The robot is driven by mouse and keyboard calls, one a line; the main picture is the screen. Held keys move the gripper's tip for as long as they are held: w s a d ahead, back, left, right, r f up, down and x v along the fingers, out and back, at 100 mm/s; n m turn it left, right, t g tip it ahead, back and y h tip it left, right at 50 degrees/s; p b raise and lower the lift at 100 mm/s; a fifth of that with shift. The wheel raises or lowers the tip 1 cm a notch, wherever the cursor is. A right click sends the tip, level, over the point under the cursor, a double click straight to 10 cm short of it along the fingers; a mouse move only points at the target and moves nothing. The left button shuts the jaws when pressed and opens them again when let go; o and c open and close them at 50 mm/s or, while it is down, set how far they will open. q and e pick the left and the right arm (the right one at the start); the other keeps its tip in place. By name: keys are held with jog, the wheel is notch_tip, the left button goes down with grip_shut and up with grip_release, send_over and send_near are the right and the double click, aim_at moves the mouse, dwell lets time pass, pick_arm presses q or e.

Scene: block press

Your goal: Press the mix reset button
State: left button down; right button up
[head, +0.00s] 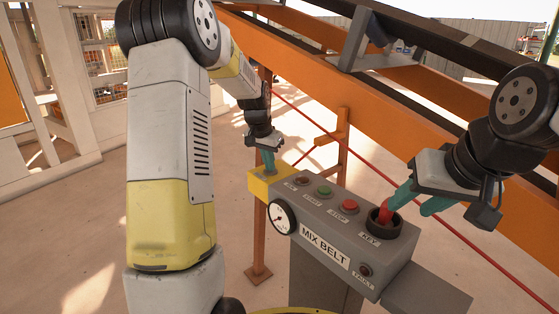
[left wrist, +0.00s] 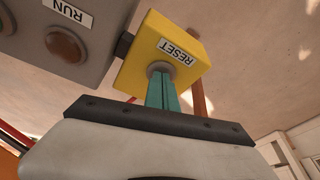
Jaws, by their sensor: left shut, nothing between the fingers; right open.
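The yellow box (head: 258,187) labelled RESET is fixed to the left end of the grey MIX BELT panel (head: 330,222). It also shows in the left wrist view (left wrist: 143,72). My left gripper (head: 268,168) is shut and empty, its teal fingers pointing down at the box. In the left wrist view its fingertips (left wrist: 160,76) meet the round reset button (left wrist: 178,68) and cover most of it; I cannot tell if it is pushed in. My right gripper (head: 412,202) is open at the panel's right end, one finger close beside the red key (head: 386,214).
The panel carries a green START button (head: 324,191), a red STOP button (head: 349,205), a RUN lamp (head: 301,181), a FAULT lamp (head: 365,270) and a dial (head: 281,217). An orange conveyor frame (head: 330,75) runs behind. The floor at left is clear.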

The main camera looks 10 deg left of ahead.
aim_at(266, 177)
pick_arm(q)
jog(key=shift+s+f, duration=0.25)
jog(key=shift+f, duration=0.4)
jog(key=shift+r, duration=0.4)
jog(key=w+d+v, duration=0.1)
jog(key=v, duration=1.2)
jog(key=shift+w+a+r, duration=0.2)
jog(key=shift+a+r, duration=0.15)
jog(key=shift+r, duration=0.35)
